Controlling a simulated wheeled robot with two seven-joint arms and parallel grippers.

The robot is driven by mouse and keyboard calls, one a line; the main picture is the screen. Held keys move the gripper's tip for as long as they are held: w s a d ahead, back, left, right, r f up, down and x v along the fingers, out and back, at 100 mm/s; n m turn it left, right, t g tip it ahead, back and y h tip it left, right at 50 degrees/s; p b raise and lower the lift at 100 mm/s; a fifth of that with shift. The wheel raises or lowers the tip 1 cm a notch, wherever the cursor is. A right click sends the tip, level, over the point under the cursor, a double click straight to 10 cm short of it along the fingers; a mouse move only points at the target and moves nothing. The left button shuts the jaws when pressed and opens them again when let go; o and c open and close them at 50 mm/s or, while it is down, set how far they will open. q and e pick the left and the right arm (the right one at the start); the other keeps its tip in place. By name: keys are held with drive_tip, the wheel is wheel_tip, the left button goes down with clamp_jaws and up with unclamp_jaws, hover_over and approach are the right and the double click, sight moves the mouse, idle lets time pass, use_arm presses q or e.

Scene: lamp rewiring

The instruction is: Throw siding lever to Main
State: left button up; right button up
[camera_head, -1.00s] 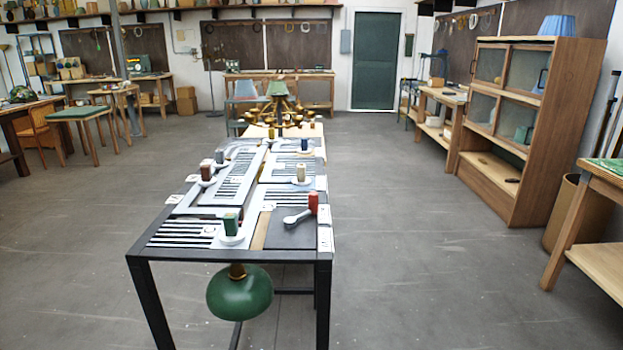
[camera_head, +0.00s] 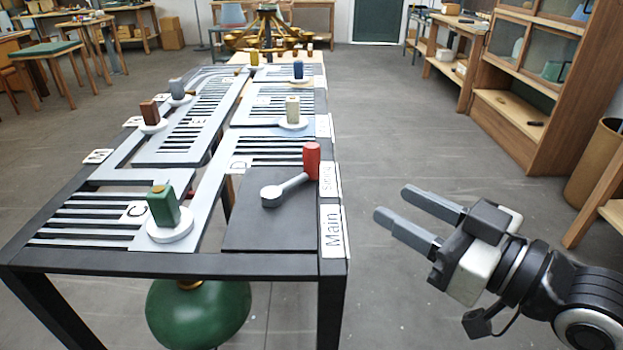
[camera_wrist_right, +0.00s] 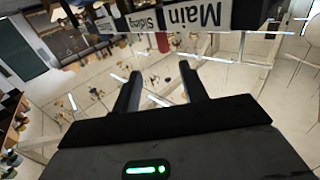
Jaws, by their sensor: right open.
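The siding lever (camera_head: 292,188) has a grey arm on a round pivot and an upright red handle (camera_head: 312,161). It lies on a dark plate (camera_head: 270,222) at the table's near right corner. Its handle points to the far right, beside the "Siding" label (camera_head: 329,181). The "Main" label (camera_head: 333,231) is nearer the front on the same edge. My right gripper (camera_head: 391,203) is open and empty, to the right of the table and apart from the lever. The right wrist view shows its two spread fingers (camera_wrist_right: 160,92) and the upside-down "Main" label (camera_wrist_right: 195,14). My left gripper is not in view.
The table (camera_head: 160,262) carries slotted track panels and several coloured blocks on white discs, including a green block (camera_head: 163,207). A green lampshade (camera_head: 198,312) hangs below. Open floor lies right of the table, with a wooden cabinet (camera_head: 545,110) beyond.

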sight(318, 161)
drive_tip(key=p+x, duration=0.2)
drive_tip(key=x, duration=1.2)
drive_tip(key=shift+a+r, duration=0.2)
drive_tip(key=shift+a, duration=0.15)
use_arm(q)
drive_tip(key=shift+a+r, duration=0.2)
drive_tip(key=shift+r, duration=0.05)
use_arm(e)
drive_tip(key=shift+w+a, duration=0.5)
